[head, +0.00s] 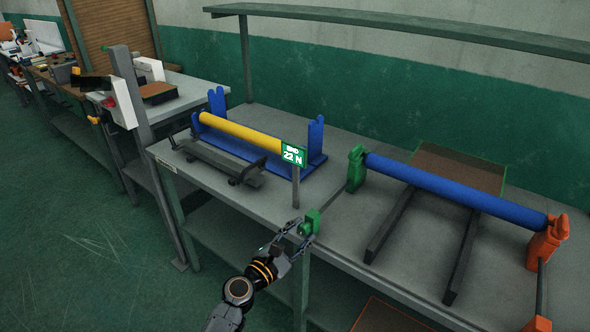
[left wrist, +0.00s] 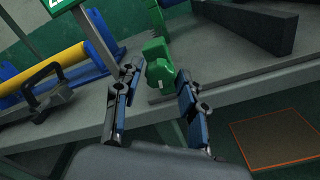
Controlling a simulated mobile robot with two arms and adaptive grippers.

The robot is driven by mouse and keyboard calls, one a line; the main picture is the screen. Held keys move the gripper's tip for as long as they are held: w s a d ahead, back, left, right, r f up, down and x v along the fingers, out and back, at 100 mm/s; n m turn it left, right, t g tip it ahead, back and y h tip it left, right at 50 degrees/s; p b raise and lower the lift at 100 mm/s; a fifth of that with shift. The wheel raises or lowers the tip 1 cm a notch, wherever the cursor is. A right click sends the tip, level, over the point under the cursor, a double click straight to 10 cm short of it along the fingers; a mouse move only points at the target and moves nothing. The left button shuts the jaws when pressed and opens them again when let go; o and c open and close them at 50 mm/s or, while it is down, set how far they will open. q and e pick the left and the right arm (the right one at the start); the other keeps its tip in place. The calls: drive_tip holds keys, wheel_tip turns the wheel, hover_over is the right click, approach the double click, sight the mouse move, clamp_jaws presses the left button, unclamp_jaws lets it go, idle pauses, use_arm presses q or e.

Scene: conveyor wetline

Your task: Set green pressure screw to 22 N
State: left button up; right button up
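The green pressure screw (head: 312,221) sticks out at the front edge of the bench. It also shows in the left wrist view (left wrist: 158,68), with a small white mark on its lower part. A green sign (head: 293,155) on a post above it reads 22 N, with a small word above that is hard to read. My left gripper (head: 294,238) is right at the screw. In the left wrist view its fingers (left wrist: 158,88) are spread, one on each side of the screw, with gaps visible. My right gripper is not in view.
A yellow roller (head: 240,137) on a blue stand (head: 317,150) sits behind the sign. A blue roller (head: 455,190) spans between a green bracket (head: 356,168) and an orange bracket (head: 545,245). A grey post (head: 140,120) stands left. The floor in front is clear.

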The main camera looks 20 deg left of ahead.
use_arm(q)
drive_tip(key=v, duration=0.6)
idle(0.6)
